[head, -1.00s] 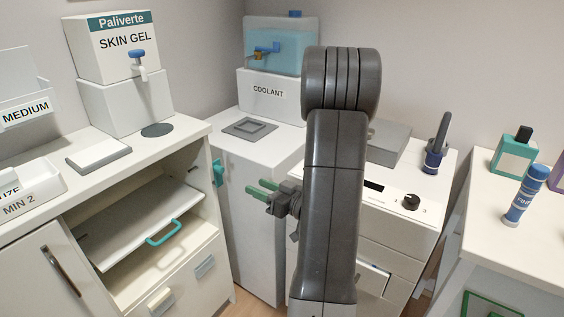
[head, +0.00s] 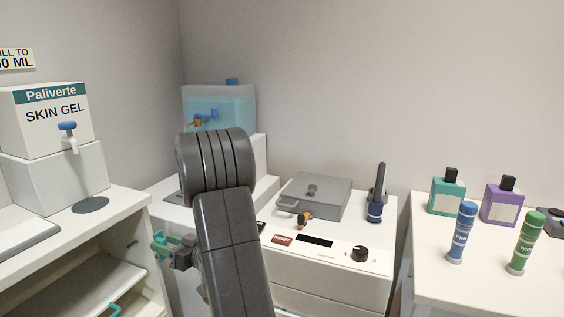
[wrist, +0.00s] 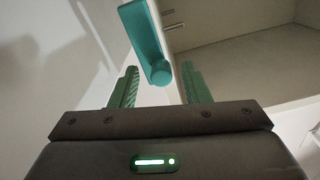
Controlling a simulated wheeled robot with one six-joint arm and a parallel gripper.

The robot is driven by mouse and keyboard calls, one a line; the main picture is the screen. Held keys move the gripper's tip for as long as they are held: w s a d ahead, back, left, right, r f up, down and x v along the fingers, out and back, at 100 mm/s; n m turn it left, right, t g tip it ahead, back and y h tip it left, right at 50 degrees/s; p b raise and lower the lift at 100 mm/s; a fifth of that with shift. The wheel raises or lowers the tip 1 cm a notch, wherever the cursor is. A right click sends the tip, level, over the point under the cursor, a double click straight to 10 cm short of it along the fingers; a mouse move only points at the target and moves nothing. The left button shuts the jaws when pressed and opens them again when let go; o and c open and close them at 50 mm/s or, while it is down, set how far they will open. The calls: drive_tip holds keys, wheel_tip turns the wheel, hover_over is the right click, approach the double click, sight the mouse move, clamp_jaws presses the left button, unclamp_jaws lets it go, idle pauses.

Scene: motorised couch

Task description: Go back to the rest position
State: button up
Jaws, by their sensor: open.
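My gripper (head: 166,245) has green fingers and shows at the left of my grey arm in the head view, near the right side of the open white cabinet. In the wrist view my gripper (wrist: 160,88) is open, with a gap between its two green fingers. A teal handle (wrist: 146,45) stands beyond the fingertips, its rounded end seen in line with the gap. I cannot tell how far it is from the fingers. Nothing is visibly held.
A skin gel box (head: 50,120) stands on the left cabinet. A coolant tank (head: 232,103) is partly behind my arm. A grey lidded box (head: 318,195) sits on the white drawer unit. Blue (head: 461,232) and green (head: 526,243) tubes stand on the right counter.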

drive_tip(key=shift+w+a, duration=0.1)
drive_tip(key=shift+a, duration=0.2)
drive_tip(key=shift+d, duration=0.1)
